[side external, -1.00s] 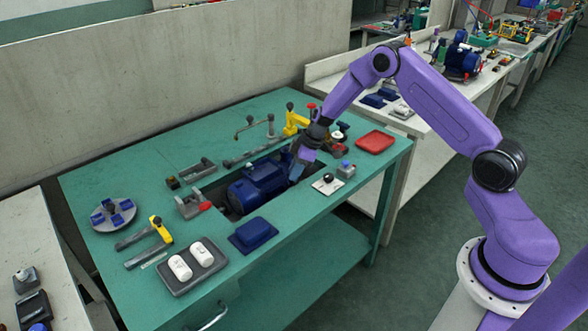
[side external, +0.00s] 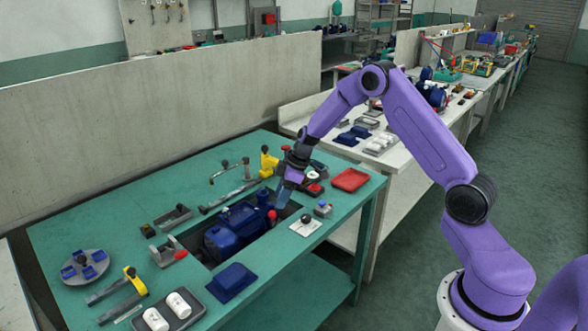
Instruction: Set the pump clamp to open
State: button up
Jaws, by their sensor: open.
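The blue pump (side external: 232,228) lies in the dark recess of the green workbench. A red knob (side external: 272,214) stands at the pump's right end; it may be the clamp's handle, but I cannot tell its setting. My gripper (side external: 283,203) points down just above and right of this knob, over the right end of the recess. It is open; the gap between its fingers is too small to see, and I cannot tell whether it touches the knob. A grey bracket with a red handle (side external: 168,252) sits at the recess's left end.
Yellow-handled fixtures stand at the front left (side external: 132,284) and back (side external: 268,162). A blue tray (side external: 231,281), a white plate with a black knob (side external: 305,225) and a red tray (side external: 350,180) lie around the recess. A grey tray (side external: 185,305) holds white cylinders.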

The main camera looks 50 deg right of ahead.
jog(key=v, duration=1)
jog(key=s+a+r+n+g, duration=0.1)
jog(key=s+a+r, duration=0.1)
jog(key=s+a, duration=0.6)
jog(key=s+a+r+n+g, duration=0.1)
jog(key=s+a+r+g, duration=0.15)
jog(key=s+a, duration=0.6)
jog(key=s+d+r+n+h, duration=0.1)
jog(key=s+h, duration=0.1)
jog(key=s, duration=1.9)
jog(key=shift+s+n+h, duration=0.3)
jog(key=shift+h, duration=0.1)
jog(key=shift+d+r+t, duration=0.1)
jog(key=shift+r+t, duration=0.05)
jog(key=shift+t, duration=0.1)
